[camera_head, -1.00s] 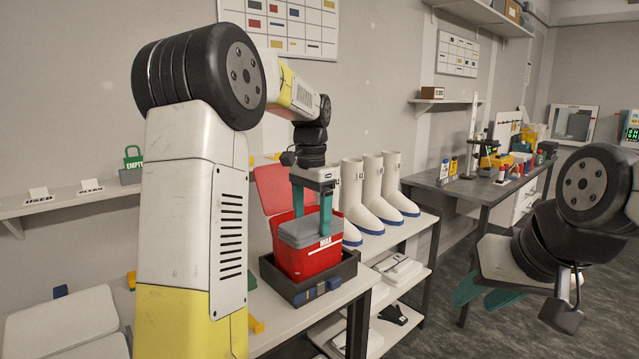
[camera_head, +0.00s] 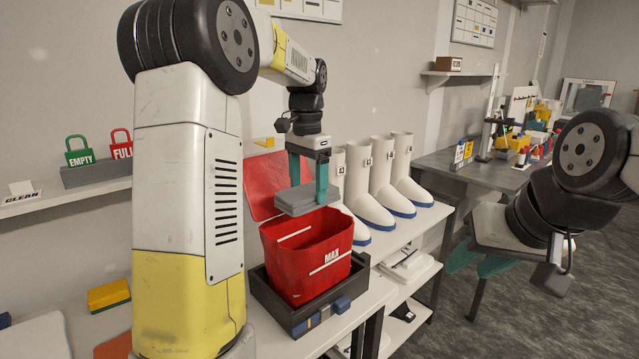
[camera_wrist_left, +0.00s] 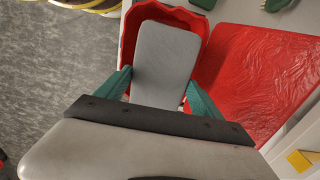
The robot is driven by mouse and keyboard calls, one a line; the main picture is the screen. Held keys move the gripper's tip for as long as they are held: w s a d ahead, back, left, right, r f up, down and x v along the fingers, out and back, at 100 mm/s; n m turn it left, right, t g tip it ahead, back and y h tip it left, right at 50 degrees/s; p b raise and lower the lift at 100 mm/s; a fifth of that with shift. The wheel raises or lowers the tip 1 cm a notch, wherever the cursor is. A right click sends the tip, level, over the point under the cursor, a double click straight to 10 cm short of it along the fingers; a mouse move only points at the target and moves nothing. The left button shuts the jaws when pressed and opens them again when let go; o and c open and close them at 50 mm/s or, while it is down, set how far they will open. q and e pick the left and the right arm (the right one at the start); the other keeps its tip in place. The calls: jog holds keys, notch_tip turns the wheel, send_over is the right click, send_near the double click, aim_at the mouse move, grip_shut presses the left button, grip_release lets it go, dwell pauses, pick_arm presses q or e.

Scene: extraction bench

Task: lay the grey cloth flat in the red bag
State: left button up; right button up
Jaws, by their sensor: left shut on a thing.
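The grey cloth (camera_head: 302,203) is a flat, slab-like grey piece. My left gripper (camera_head: 307,188) is shut on it, one teal finger on either side, and holds it roughly level over the back part of the red bag's mouth. The red bag (camera_head: 310,268) stands open, its inside showing in front of the cloth; its lid flap is raised behind. In the left wrist view the cloth (camera_wrist_left: 165,65) lies between the fingers, with the bag's rim (camera_wrist_left: 190,12) around its far end. My right gripper (camera_head: 478,262) hangs at the right, fingers apart, seemingly empty.
The bag sits in a dark tray (camera_head: 292,325) with blue clips on a white bench. White boots (camera_head: 383,188) stand close behind and right of it. A yellow block (camera_head: 108,295) is at left. EMPTY and FULL tags (camera_head: 80,152) stand on a wall shelf.

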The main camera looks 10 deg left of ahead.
pick_arm(q)
notch_tip(320, 180, down, 9)
dwell(1.0)
jog(key=o, duration=1.4)
